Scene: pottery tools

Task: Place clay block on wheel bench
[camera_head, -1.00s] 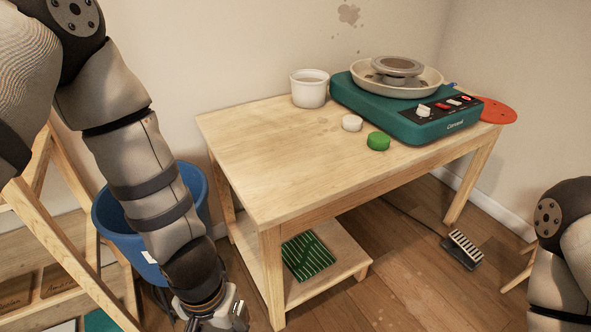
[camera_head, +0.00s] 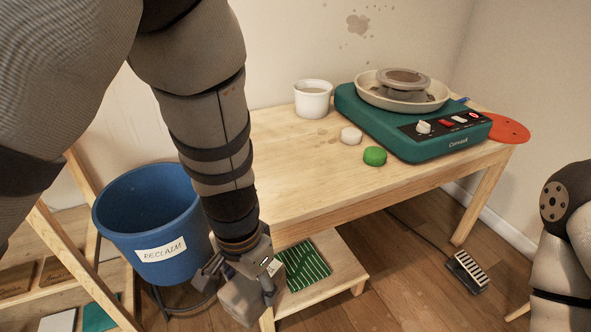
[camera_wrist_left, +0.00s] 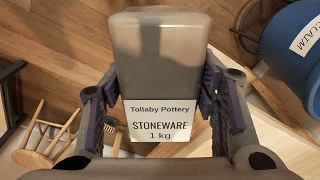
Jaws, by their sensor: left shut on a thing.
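The clay block (camera_head: 243,304) is a grey block low in the head view. In the left wrist view the same block (camera_wrist_left: 160,55) carries a white label reading "Tollaby Pottery STONEWARE 1 kg". My left gripper (camera_head: 240,278) is shut on it, with a finger on either side in the wrist view. The wheel bench (camera_head: 300,165) is a pale wooden table behind and right of the gripper. The block is in front of the bench's left end, lower in the picture than its top. My right gripper is out of view; only part of the right arm shows.
A green pottery wheel (camera_head: 400,125), white pot (camera_head: 312,100), white disc (camera_head: 351,135), green disc (camera_head: 374,156) and red disc (camera_head: 508,127) are on the bench. The front left of the top looks clear. A blue bucket (camera_head: 150,215) stands left. A pedal (camera_head: 467,271) is on the floor.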

